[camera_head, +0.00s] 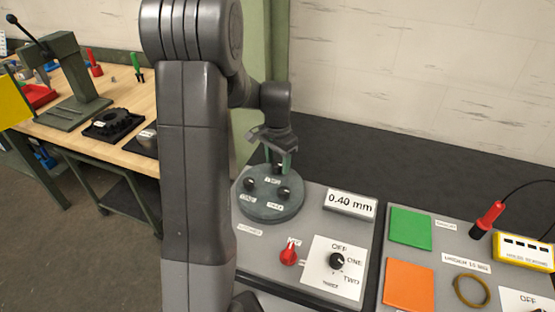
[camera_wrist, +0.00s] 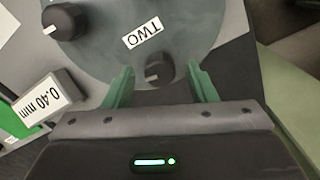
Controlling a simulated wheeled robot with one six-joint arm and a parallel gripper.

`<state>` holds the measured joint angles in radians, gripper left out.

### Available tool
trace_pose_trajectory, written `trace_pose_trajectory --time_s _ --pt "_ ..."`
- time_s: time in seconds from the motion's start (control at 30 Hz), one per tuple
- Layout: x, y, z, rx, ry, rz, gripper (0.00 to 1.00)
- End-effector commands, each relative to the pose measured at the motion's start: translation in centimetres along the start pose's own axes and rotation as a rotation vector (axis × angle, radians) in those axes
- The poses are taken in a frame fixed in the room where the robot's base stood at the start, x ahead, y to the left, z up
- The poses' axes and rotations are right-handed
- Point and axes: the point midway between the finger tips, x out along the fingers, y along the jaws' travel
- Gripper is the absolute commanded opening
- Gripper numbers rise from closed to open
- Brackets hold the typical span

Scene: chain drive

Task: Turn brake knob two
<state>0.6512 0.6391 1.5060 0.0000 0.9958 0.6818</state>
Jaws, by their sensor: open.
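Brake knob two (camera_wrist: 159,70) is a small black knob with a white mark, beside a "TWO" label on a round grey disc (camera_wrist: 195,30). In the head view the disc (camera_head: 268,212) sits on the grey panel, and the knob (camera_head: 277,169) is at its far side. My gripper (camera_wrist: 163,76) is open, with one green finger on each side of the knob and a visible gap to each. In the head view my gripper (camera_head: 278,160) points down at the knob. I cannot tell how far the fingertips reach down beside it.
Two other black knobs, a left one (camera_head: 249,184) and a right one (camera_head: 285,192), stand on the disc. A 0.40 mm display (camera_head: 351,204), a red knob (camera_head: 289,252) and a black selector (camera_head: 337,261) are on the panel nearby. Green (camera_head: 410,228) and orange (camera_head: 409,285) squares lie right.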

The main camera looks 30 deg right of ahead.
Motion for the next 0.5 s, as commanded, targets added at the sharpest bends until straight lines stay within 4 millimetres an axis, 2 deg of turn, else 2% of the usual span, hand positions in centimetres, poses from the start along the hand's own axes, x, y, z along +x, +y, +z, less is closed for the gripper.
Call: trace_pose_trajectory --time_s 0.17,0.27,0.4,0.5 --pt "0.02 0.00 0.01 0.000 0.000 0.000 0.52" --pt "0.01 0.00 0.00 0.000 0.000 0.000 0.36" --pt "0.00 0.01 0.00 0.000 0.000 0.000 0.08" --pt "-0.01 0.00 0.01 -0.001 0.000 0.000 0.07"
